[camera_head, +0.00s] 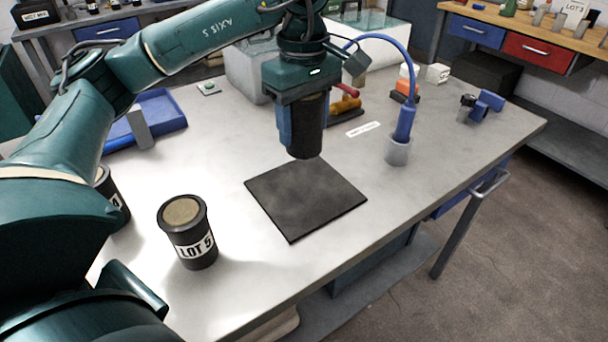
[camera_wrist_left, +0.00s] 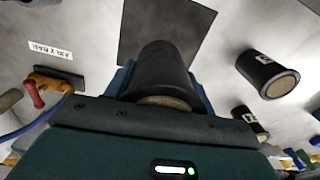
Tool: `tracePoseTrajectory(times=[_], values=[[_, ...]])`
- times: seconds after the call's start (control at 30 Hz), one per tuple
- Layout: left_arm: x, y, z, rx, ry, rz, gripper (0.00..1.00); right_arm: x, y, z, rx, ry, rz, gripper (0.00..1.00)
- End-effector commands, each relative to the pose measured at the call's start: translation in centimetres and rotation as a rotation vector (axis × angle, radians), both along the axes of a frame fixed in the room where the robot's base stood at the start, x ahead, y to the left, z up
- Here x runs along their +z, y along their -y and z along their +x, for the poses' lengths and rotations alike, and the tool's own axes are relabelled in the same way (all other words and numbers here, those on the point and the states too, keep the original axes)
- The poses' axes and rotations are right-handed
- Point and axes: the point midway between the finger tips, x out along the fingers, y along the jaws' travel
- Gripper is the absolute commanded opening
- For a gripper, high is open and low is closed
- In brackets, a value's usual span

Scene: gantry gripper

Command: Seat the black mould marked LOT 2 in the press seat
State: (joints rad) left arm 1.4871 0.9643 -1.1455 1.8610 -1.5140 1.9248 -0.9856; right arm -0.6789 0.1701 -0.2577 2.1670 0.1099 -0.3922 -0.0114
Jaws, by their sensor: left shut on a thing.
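My left gripper (camera_head: 303,122) is shut on a black cylindrical mould (camera_head: 310,135), held upright with blue fingers at its sides. The mould hangs above the far part of a dark square mat (camera_head: 305,200); it also shows in the left wrist view (camera_wrist_left: 165,70). No label shows on its visible sides, so I cannot read its lot. A black mould marked LOT 5 (camera_head: 188,232) stands on the table at the left front. Another black mould (camera_head: 112,200) is partly hidden behind my arm. I cannot make out the press seat with certainty. My right gripper is out of view.
An orange piece with a red handle (camera_head: 347,103) lies behind the held mould. A blue tray (camera_head: 158,112) is at back left. Small blue parts (camera_head: 490,101) lie at far right.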

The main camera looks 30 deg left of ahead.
Motion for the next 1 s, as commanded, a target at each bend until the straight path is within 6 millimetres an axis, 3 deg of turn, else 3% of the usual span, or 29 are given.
tracePoseTrajectory(times=[0.2, 0.47, 0.63, 1.0], values=[[-4.0, -0.1, -0.1, 0.001, -0.003, 0.001, 0.31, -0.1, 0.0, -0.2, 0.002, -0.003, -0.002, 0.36], [-6.1, 0.0, -0.1, 0.0, -0.001, 0.001, 0.31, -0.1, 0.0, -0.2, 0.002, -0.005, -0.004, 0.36], [-8.4, 0.0, -0.1, 0.0, -0.002, 0.001, 0.31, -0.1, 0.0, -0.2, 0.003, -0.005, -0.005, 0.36], [-9.3, 0.0, 0.0, -0.001, 0.002, -0.001, 0.31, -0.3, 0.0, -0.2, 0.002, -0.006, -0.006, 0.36]])
